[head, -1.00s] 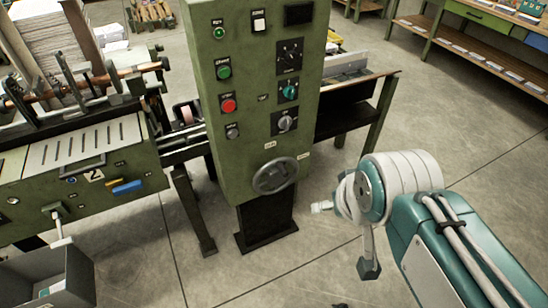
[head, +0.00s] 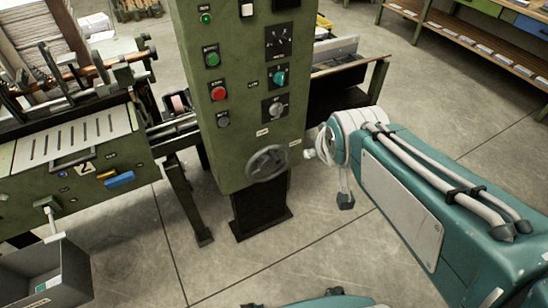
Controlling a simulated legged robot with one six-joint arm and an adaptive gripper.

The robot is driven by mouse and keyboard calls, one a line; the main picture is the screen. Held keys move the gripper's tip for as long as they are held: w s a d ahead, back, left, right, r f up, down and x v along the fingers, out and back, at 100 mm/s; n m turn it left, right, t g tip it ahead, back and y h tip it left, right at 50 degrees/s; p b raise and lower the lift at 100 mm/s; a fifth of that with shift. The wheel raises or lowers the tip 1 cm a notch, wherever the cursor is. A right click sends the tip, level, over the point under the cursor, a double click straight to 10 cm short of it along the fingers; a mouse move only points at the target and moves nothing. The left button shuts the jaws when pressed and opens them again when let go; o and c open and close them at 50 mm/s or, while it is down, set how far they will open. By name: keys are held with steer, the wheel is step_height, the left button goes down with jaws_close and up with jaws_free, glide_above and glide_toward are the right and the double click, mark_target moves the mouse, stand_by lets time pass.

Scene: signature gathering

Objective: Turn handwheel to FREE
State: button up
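The grey handwheel (head: 267,163) is a spoked round wheel low on the front of the green control cabinet (head: 235,150). Two small pale labels sit above it, one at upper left (head: 262,132) and one at upper right (head: 295,142); their words are too small to read. My teal and white arm reaches in from the right. My gripper (head: 345,200) shows only as a small dark end below the white wrist, right of the handwheel and apart from it. Its fingers are mostly hidden, so its opening cannot be told.
The cabinet carries a green button (head: 211,59), a red button (head: 218,95) and a teal knob (head: 280,77). A machine bed (head: 70,180) with a grey bin (head: 45,277) stands left. A dark side table (head: 345,90) is behind my arm. The floor in front is clear.

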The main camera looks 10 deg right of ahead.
steer(key=w+d+f+n+t+y, duration=0.1)
steer(key=w+f+n+t, duration=0.1)
steer(key=w+f, duration=0.65)
steer(key=w+d+f+n+t, duration=0.1)
steer(key=w+f+n+t, duration=0.15)
steer(key=w+f, duration=0.65)
steer(key=t+y, duration=0.3)
glide_toward(275, 158)
steer(key=w+d+r, duration=0.3)
steer(key=w+r, duration=0.2)
steer(key=s+a+f+t+y, duration=0.1)
steer(key=s+f+t+y, duration=0.1)
steer(key=s+f, duration=0.5)
steer(key=x, duration=0.8)
steer(key=f+x, duration=0.1)
steer(key=x, duration=0.4)
steer(key=shift+f, duration=0.15)
steer(key=shift+c, duration=0.2)
jaws_close()
